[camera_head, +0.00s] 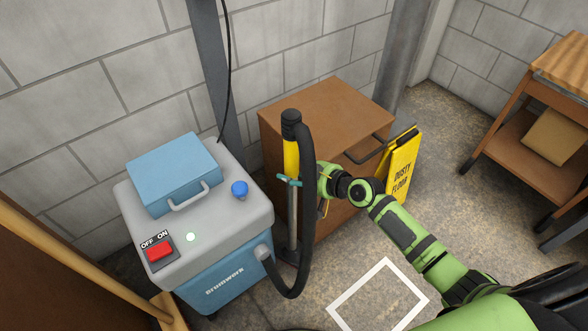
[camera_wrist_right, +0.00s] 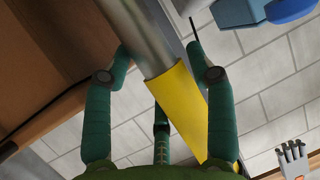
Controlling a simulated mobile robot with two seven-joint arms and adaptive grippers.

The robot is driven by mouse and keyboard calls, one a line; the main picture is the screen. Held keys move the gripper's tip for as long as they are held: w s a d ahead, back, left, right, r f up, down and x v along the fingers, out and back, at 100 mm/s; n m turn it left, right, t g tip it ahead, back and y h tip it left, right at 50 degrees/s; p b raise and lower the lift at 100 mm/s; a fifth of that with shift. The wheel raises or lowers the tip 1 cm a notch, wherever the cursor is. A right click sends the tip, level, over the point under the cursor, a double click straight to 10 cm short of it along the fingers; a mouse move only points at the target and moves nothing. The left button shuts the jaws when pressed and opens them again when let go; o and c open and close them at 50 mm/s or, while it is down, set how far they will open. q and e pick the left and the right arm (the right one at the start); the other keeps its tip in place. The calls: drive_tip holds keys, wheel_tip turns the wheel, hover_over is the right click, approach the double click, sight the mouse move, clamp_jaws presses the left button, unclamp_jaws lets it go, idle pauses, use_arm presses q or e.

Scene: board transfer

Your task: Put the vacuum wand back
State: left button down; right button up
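The vacuum wand (camera_head: 291,155) stands nearly upright between the blue vacuum machine (camera_head: 225,275) and a brown cabinet. It has a yellow grip, a black top and a silver tube below. Its black hose (camera_head: 307,215) loops down and back to the machine's side. The lower end is dark and partly hidden by the hose. My right gripper (camera_head: 291,182) is at the lower part of the yellow grip. In the right wrist view its green fingers (camera_wrist_right: 160,52) stand on both sides of the wand (camera_wrist_right: 180,95), with gaps visible, so it looks open around it. My left gripper is not in view.
A blue case (camera_head: 174,170), a blue knob (camera_head: 240,188) and a red switch (camera_head: 159,252) are on the machine's top. The brown cabinet (camera_head: 325,105) stands behind the wand. A yellow floor sign (camera_head: 402,165) leans beside it. A wooden cart (camera_head: 535,120) is at right.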

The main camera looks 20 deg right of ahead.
drive_tip(key=shift+r, duration=0.15)
drive_tip(key=shift+s+d+r, duration=0.1)
drive_tip(key=shift+s+r, duration=0.05)
drive_tip(key=p+v, duration=0.1)
drive_tip(key=v, duration=1)
drive_tip(key=s+d+f+m+g+h, duration=0.1)
drive_tip(key=s+d+f+m+h, duration=0.15)
drive_tip(key=f, duration=0.75)
drive_tip(key=s+d+f+m+g+h, duration=0.15)
drive_tip(key=s+f, duration=0.25)
drive_tip(key=f, duration=0.6)
drive_tip(key=s+a+f+g+h, duration=0.1)
drive_tip(key=s+a+f+g, duration=0.1)
drive_tip(key=s+f, duration=0.5)
drive_tip(key=s+a+f+g+h, duration=0.1)
drive_tip(key=s+a+f+g, duration=0.1)
drive_tip(key=s+f, duration=0.6)
drive_tip(key=shift+s+a+f+g+h, duration=0.15)
drive_tip(key=shift+a+f+g+h, duration=0.25)
drive_tip(key=shift+a, duration=0.5)
